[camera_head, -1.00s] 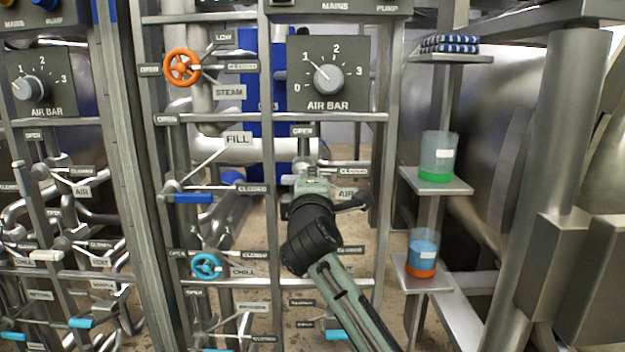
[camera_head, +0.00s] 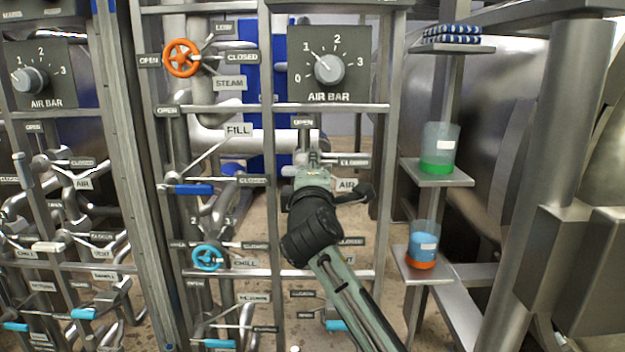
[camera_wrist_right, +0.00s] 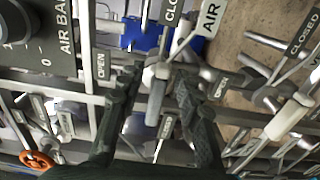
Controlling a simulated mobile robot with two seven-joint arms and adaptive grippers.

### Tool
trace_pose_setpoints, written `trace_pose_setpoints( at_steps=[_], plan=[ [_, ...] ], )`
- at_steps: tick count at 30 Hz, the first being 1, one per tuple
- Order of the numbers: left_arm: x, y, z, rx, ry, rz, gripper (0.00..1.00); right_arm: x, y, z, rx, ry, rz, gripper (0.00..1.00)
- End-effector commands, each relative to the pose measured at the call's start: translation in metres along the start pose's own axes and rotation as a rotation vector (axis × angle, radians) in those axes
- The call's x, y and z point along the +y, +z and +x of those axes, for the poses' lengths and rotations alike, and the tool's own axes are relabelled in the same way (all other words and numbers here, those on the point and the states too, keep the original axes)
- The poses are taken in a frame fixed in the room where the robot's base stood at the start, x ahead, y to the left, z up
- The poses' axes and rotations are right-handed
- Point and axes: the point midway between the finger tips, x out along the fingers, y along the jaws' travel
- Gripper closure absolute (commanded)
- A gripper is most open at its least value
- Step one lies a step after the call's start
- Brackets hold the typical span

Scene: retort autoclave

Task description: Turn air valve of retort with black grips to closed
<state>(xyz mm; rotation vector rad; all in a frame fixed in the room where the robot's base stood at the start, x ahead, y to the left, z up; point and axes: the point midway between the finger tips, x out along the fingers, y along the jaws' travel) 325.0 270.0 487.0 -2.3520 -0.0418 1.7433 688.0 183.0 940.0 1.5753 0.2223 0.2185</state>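The air valve (camera_wrist_right: 156,78) is on the pipe panel below the right AIR BAR dial, by plates marked OPEN (camera_head: 303,122), CLOSED (camera_head: 352,161) and AIR (camera_head: 345,185). In the head view my right gripper (camera_head: 312,165) reaches up to it and hides most of the valve and its handle. In the right wrist view my right gripper's two dark fingers (camera_wrist_right: 155,85) are apart, one on each side of a pale metal part of the valve. Gaps seem to show beside that part. The handle's angle is unclear. My left gripper is not in view.
Upright posts and crossbars frame the panel. An orange steam wheel (camera_head: 181,58), a blue fill lever (camera_head: 193,189) and a blue chill wheel (camera_head: 207,257) are to the left. Beakers (camera_head: 423,246) stand on small shelves to the right. A similar panel is at far left.

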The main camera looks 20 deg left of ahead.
Motion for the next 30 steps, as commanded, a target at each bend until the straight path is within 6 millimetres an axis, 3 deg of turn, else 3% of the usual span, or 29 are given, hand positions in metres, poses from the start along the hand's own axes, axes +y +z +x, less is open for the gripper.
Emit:
trace_pose_setpoints(
  at_steps=[16, 21, 30],
  plan=[
    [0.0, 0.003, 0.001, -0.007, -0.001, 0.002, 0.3, -0.001, 0.0, -0.1, 0.001, -0.002, 0.002, 0.66],
    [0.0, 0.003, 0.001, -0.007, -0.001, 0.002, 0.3, -0.001, -0.001, -0.114, 0.001, -0.002, 0.0, 0.66],
    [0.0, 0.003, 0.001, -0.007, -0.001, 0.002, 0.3, -0.001, 0.0, -0.117, 0.0, -0.002, 0.0, 0.66]
  ],
)
